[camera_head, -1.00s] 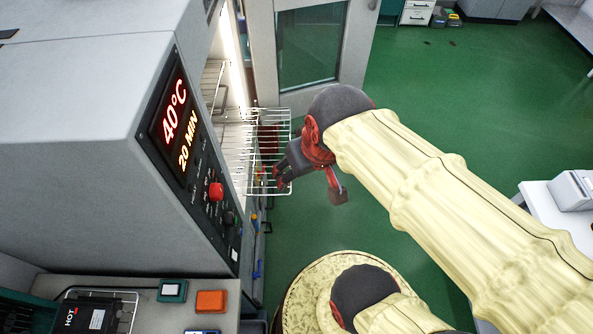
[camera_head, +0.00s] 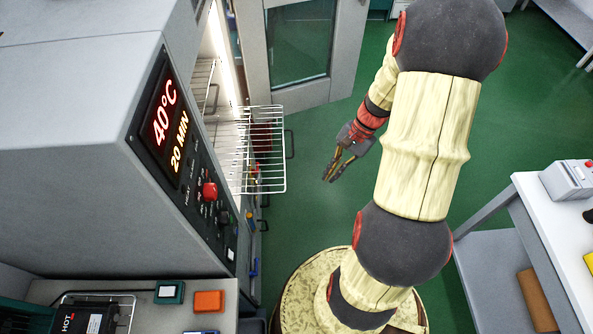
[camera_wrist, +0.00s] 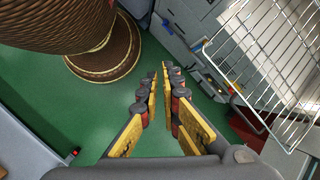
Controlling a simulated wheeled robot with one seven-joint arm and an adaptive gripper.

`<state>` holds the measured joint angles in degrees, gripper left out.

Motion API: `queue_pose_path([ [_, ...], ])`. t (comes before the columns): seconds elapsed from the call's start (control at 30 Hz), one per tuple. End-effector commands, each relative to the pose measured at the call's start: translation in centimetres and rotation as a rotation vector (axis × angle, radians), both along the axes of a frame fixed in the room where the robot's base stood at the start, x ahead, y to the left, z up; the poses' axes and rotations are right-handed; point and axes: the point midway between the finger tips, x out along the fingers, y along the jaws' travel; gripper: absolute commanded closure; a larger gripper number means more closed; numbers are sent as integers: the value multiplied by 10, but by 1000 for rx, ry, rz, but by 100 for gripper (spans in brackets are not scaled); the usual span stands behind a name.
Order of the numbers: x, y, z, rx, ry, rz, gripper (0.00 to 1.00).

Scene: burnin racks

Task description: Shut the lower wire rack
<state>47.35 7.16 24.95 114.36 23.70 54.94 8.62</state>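A wire rack (camera_head: 262,178) sticks well out of the open, lit chamber of the grey oven (camera_head: 75,150). It has a dark handle (camera_head: 290,144) on its front edge. A second rack (camera_head: 203,74) sits farther inside the chamber. My gripper (camera_head: 330,179) hangs to the right of the pulled-out rack, clear of it and empty, fingers pointing down and left. In the wrist view the fingers (camera_wrist: 161,88) have a narrow gap between them. The pulled-out rack (camera_wrist: 262,62) is at the right there, apart from the fingers.
The glazed oven door (camera_head: 298,45) stands open behind the rack. The control panel with a red button (camera_head: 210,191) is at the chamber's near side. A bench (camera_head: 150,318) holds small boxes in front. A white table (camera_head: 560,225) stands right. Green floor (camera_head: 310,215) is free between.

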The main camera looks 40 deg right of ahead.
Motion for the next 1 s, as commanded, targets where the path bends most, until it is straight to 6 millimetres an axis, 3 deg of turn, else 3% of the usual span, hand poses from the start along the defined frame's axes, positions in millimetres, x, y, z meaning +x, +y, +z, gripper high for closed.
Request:
queue_pose_path([
  [0.1, 5, -18, -36, 100, 41, -183, 100],
  [0.27, 21, -36, -77, 224, 82, -418, 100],
  [0.33, 35, -43, -89, 274, 93, -520, 100],
  [0.4, 58, -52, -91, 312, 90, -610, 100],
  [0.5, 85, -67, -78, 344, 71, -715, 100],
  [0.77, 92, -59, -80, 378, 109, -784, 100],
  [1.0, 105, -35, -110, 376, 110, -780, 100],
])
